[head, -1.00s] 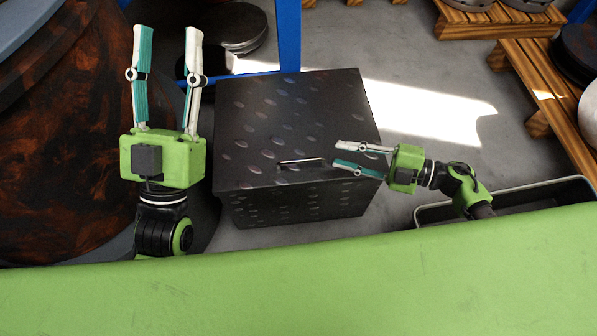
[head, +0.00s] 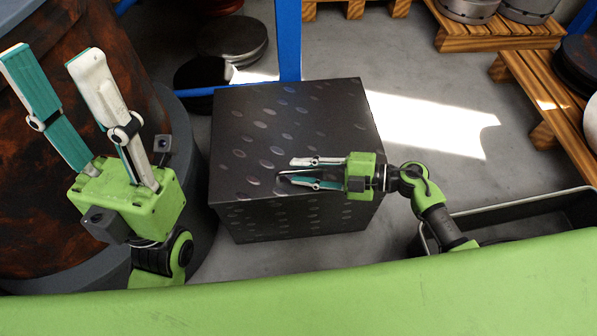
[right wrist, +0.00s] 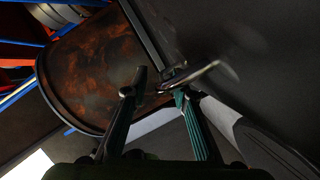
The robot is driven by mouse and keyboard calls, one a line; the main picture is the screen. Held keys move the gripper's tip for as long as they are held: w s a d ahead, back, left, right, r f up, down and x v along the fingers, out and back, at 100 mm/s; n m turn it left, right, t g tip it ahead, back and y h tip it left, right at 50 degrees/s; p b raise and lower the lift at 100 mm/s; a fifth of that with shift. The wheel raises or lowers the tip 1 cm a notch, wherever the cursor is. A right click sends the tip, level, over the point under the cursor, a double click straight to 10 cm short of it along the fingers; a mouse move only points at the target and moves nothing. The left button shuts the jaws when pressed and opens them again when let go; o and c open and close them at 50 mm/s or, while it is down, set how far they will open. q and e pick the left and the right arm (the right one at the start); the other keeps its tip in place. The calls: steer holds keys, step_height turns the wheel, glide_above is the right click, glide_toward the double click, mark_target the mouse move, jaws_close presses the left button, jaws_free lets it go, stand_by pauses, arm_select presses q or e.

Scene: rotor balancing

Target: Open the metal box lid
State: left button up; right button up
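The dark metal box (head: 300,218) with oval studs stands on the floor at the centre of the head view. Its lid (head: 255,115) looks shut. My right gripper (head: 291,171) is over the front part of the lid, fingers apart, at the small handle (head: 285,174). In the right wrist view the bright handle (right wrist: 200,73) shows at the fingertips, close to the right-hand finger. I cannot tell whether the handle is between the fingers. My left gripper (head: 49,56) is raised at the left, open and empty, away from the box.
A large rusty brown cylinder (head: 110,30) fills the left side. A blue post (head: 288,40) stands behind the box. Dark discs (head: 235,38) lie at the back. Wooden pallets (head: 545,75) are at the right, and a dark bin (head: 520,212) is at the lower right.

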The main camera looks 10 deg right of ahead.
steer(key=shift+w+a+f, duration=0.15)
steer(key=shift+w+a, duration=0.05)
steer(key=shift+a, duration=0.45)
jaws_close()
